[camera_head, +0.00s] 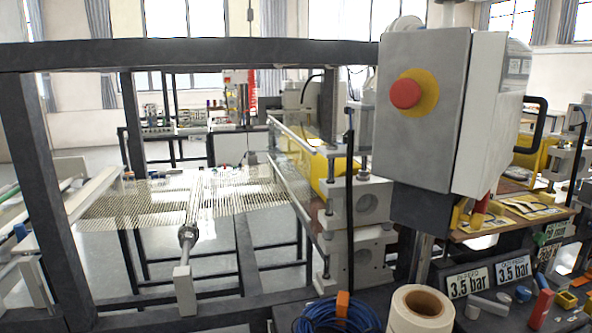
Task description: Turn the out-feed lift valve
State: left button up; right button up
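Two small plates reading 3.5 bar stand at the lower right; the left one (469,283) seems to say in-feed and the right one (513,270) out-feed, in small blurred letters. Near them is a red block-like handle (541,309) beside small yellow and grey parts. Another red piece (482,209) sits on a yellow part below the control box. I cannot tell which of these, if any, is the out-feed lift valve. Neither of my grippers shows in this view.
A grey control box (422,150) with a red emergency button (405,93) blocks the upper right. A cardboard-cored roll (420,309) and a blue hose coil (325,314) lie at the front. A mesh web (245,194) spans the dark frame at left.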

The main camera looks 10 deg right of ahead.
aim_at(539, 283)
jog(key=z, duration=1.6)
jog(key=l+u, duration=0.1)
jog(key=u, duration=0.25)
jog(key=i+l+u, duration=0.1)
jog(key=u, duration=0.25)
jog(key=l+u, duration=0.1)
jog(key=u, duration=0.25)
jog(key=l+u, duration=0.3)
jog(key=l, duration=0.15)
jog(key=i+l+u, duration=0.1)
jog(key=l+u, duration=0.15)
jog(key=l, duration=0.2)
